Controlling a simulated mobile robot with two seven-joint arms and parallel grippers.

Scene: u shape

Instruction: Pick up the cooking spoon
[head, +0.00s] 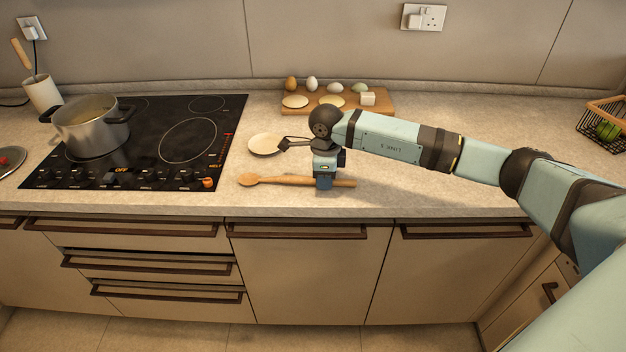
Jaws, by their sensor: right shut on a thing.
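The wooden cooking spoon (275,181) lies crosswise near the counter's front edge, its bowl end to the left and its handle running right. My right gripper (324,185) points down and is shut on the spoon's handle. The handle's end shows on the right of the fingers; the part between the fingers is hidden. The spoon seems to be at or just above the counter; I cannot tell which. My left gripper is not in view.
A pan-like dish with a dark handle (265,144) lies just behind the spoon. A board (378,100) with eggs and other food stands farther back. A black hob (165,155) with a steel pot (90,133) is on the left. The counter at the right is clear up to a wire basket (604,127).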

